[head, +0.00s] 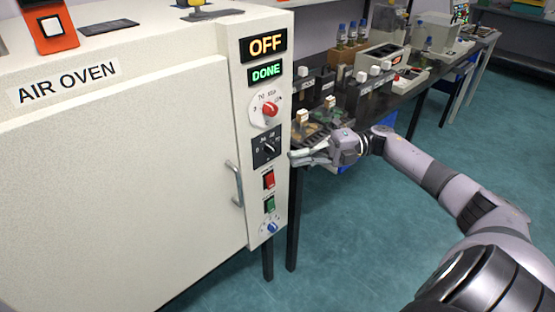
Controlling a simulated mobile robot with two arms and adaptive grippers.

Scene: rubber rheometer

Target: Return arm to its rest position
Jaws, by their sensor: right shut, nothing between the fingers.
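My right arm comes in from the lower right. Its gripper (304,157) is shut and empty. The fingertips point left, close to the right edge of the air oven's control panel, beside the black dial (267,148). I cannot tell whether they touch the panel. My left gripper is out of view. The air oven (120,180) is a large cream box with its door closed. Its displays read OFF (266,44) and DONE (265,72).
The door handle (235,184), a red switch (269,180) and a green switch (270,204) are on the oven's front. A dark bench (418,88) with bottles and instruments runs behind my right gripper. The teal floor (350,255) at centre right is open.

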